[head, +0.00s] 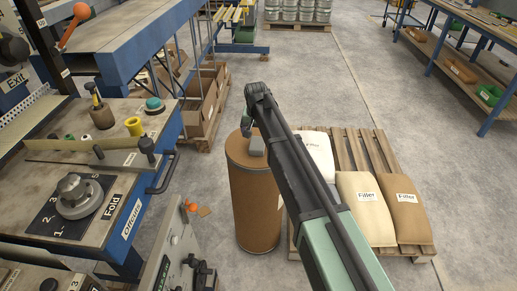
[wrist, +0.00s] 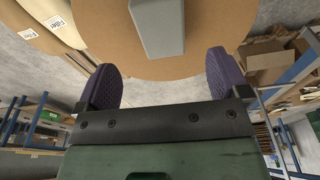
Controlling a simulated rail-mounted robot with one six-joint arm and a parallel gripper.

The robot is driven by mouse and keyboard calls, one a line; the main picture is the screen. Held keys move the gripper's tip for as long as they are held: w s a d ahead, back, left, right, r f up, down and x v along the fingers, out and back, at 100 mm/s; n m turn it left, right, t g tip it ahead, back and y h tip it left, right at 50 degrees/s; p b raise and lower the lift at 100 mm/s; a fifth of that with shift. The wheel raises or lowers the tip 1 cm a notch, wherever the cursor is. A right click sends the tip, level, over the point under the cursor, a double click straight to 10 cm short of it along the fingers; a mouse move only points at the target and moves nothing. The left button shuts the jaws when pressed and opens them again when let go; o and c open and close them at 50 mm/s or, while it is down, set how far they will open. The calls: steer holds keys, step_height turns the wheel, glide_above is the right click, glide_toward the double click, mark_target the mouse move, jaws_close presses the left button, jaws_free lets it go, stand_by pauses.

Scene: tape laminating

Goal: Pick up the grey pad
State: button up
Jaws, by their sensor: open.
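The grey pad (head: 257,145) lies on the round brown lid of a drum (head: 257,200) in the middle of the head view. In the wrist view the pad (wrist: 157,27) is a grey block with rounded edges at the top centre, cut off by the frame's top. My gripper (wrist: 168,75) is open, with its two purple pads apart. The grey pad lies ahead of the gap between them, and nothing is held. In the head view my gripper (head: 248,124) is over the far side of the drum, partly hidden by my arm.
A pallet (head: 345,150) with filler sacks (head: 365,205) stands right of the drum. The workbench (head: 90,180) with a dial and levers is on the left. Crates of cardboard boxes (head: 203,100) stand behind. A blue-framed bench (head: 480,70) is at right. Open floor lies between.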

mark_target(257, 143)
steer(key=f+b, duration=0.2)
steer(key=w+f+b, duration=0.1)
steer(key=f+b, duration=0.1)
steer(key=f, duration=0.1)
steer(key=f+b, duration=0.2)
steer(key=f, duration=0.1)
steer(key=shift+w+f+b, duration=0.2)
steer(key=shift+w+b, duration=0.1)
steer(key=shift+r, duration=0.25)
steer(key=shift+c, duration=0.2)
steer(key=c, duration=1)
